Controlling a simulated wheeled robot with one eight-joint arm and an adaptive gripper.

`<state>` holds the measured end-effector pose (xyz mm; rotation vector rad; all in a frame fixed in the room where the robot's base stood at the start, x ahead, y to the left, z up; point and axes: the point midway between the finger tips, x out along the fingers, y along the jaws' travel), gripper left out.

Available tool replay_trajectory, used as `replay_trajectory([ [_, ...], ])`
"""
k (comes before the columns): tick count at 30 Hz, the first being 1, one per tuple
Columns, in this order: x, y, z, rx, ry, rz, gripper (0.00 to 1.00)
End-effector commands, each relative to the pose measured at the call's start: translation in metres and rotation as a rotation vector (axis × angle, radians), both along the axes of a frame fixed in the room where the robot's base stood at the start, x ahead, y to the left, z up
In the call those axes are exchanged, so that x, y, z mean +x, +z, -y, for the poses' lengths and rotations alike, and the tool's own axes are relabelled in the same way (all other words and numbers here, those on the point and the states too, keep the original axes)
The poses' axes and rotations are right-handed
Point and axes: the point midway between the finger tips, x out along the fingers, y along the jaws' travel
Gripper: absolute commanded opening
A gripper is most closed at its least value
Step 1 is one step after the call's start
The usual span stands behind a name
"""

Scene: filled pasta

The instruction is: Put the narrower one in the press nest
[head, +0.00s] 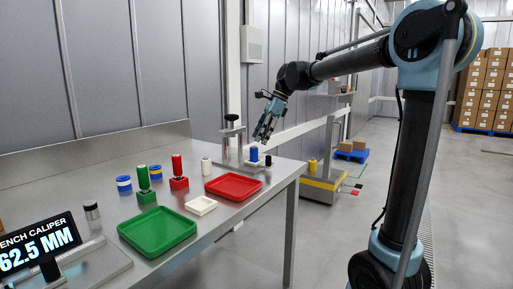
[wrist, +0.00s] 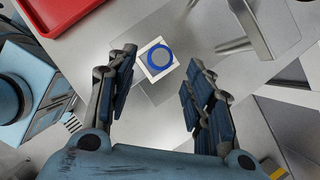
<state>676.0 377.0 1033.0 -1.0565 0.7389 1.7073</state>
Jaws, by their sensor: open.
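My gripper (head: 263,136) is open and empty, pointing down at the far right of the bench. In the wrist view its fingers (wrist: 160,62) stand on both sides of a blue round piece with a grey centre (wrist: 159,57), on a white square base. The head view shows this upright blue piece (head: 254,154) just below my fingertips; no contact is visible. Two blue-and-white round pieces (head: 124,184) (head: 155,172) lie farther left. Which is narrower cannot be told.
A red tray (head: 234,197), white dish (head: 201,211) and green tray (head: 130,250) line the bench front. The caliper display (head: 38,250) reads 62.5 MM.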

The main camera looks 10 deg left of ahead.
Motion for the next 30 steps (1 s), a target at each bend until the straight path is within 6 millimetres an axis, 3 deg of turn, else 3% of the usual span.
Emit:
replay_trajectory([
  [9, 0.008, 0.042, 0.019, 0.000, -0.001, 0.000, 0.47],
  [20, 0.007, 0.048, 0.030, 0.000, 0.010, 0.013, 0.47],
  [23, 0.001, 0.041, 0.049, -0.004, 0.046, 0.050, 0.47],
  [30, -0.033, 0.002, 0.133, -0.040, 0.224, 0.217, 0.47],
])
